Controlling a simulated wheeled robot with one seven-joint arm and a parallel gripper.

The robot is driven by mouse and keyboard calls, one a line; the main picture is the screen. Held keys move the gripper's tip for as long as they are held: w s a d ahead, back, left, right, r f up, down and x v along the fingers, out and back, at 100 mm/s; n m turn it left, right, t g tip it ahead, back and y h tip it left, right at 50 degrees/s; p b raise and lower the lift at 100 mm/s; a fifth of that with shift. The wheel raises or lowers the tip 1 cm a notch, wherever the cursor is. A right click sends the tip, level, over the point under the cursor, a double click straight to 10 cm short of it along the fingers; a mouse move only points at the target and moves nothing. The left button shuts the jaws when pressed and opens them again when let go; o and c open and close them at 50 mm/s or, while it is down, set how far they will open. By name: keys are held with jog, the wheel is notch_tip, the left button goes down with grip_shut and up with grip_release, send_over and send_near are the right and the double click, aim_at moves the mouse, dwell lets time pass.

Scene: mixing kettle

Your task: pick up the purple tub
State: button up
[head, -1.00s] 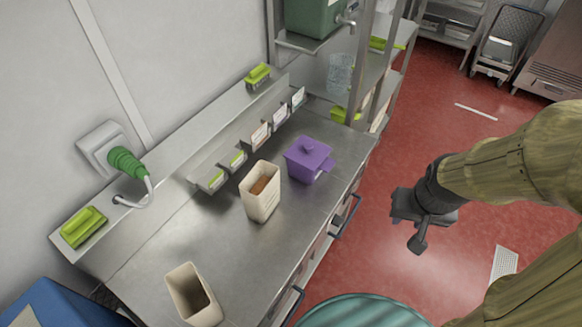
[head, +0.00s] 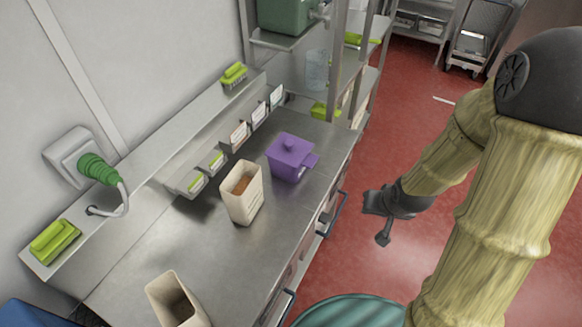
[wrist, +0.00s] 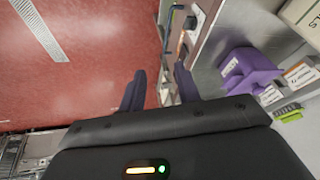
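The purple tub (head: 290,158) stands upright on the steel counter (head: 225,255), toward its far end. It has a lid with a knob and a handle on its right side. In the wrist view the purple tub (wrist: 247,72) shows at the right, beyond the fingers. My gripper (head: 384,220) hangs over the red floor, to the right of the counter and apart from the tub. In the wrist view my gripper (wrist: 160,85) has its two dark fingers spread with nothing between them.
A cream container with brown contents (head: 242,192) stands just in front of the tub. Another cream container (head: 176,300) is nearer. Green brushes (head: 53,242) lie on the wall ledge. A shelf rack (head: 343,75) stands beyond the counter. Drawer handles (head: 334,214) stick out along the counter's side.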

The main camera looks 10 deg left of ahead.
jog(key=w+a+f+m+t+y+b, duration=0.7)
jog(key=f+m+t+y+b, duration=0.1)
jog(key=m+t, duration=0.2)
jog(key=shift+a+f+m+t, duration=0.25)
jog(key=shift+m+t, duration=0.15)
jog(key=shift+m, duration=0.3)
jog(key=shift+w, duration=0.1)
jog(key=b+x, duration=0.3)
jog(key=x, duration=0.9)
jog(key=shift+a+r+b, duration=0.15)
jog(key=shift+b, duration=0.25)
